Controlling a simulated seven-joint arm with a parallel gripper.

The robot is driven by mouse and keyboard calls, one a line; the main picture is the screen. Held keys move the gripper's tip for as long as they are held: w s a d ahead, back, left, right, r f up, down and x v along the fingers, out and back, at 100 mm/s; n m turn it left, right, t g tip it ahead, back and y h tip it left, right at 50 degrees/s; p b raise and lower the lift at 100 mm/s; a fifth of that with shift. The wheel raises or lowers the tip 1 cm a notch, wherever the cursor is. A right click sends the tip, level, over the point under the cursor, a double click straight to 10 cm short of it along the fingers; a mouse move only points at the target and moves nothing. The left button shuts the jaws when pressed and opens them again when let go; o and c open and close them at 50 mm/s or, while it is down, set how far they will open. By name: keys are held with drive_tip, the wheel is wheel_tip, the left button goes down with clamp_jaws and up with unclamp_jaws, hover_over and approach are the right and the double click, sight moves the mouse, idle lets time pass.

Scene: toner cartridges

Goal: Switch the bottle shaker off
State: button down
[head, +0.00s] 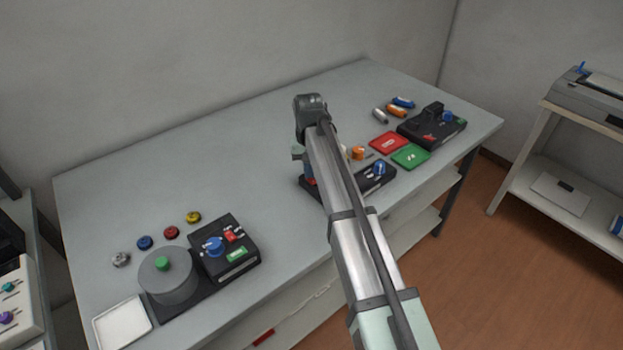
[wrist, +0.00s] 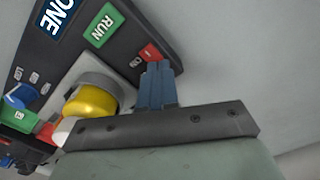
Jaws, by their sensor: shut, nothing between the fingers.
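A dark device (head: 372,181), perhaps the bottle shaker, stands mid-table, partly hidden behind my arm. Its blue knob (head: 379,168) shows to the right of the arm. In the wrist view its dark panel (wrist: 75,55) carries a green RUN plate (wrist: 103,26), a blue plate reading "ONE" (wrist: 58,10) and a small red part (wrist: 150,52). A yellow rounded piece (wrist: 92,101) sits in a grey ring. My gripper (wrist: 157,72) is shut and empty, its blue fingertips overlapping the red part's lower edge; I cannot tell whether they touch. In the head view my gripper (head: 309,174) is over the device's left end.
At left, a black control box (head: 237,262) stands beside a grey drum (head: 167,275) and a white tray (head: 122,323). Several coloured caps lie behind them. Red (head: 389,143) and green (head: 410,156) mats and another black device (head: 432,127) lie at right.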

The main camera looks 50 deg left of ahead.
drive_tip(key=shift+f, duration=0.2)
drive_tip(key=shift+r, duration=3.55)
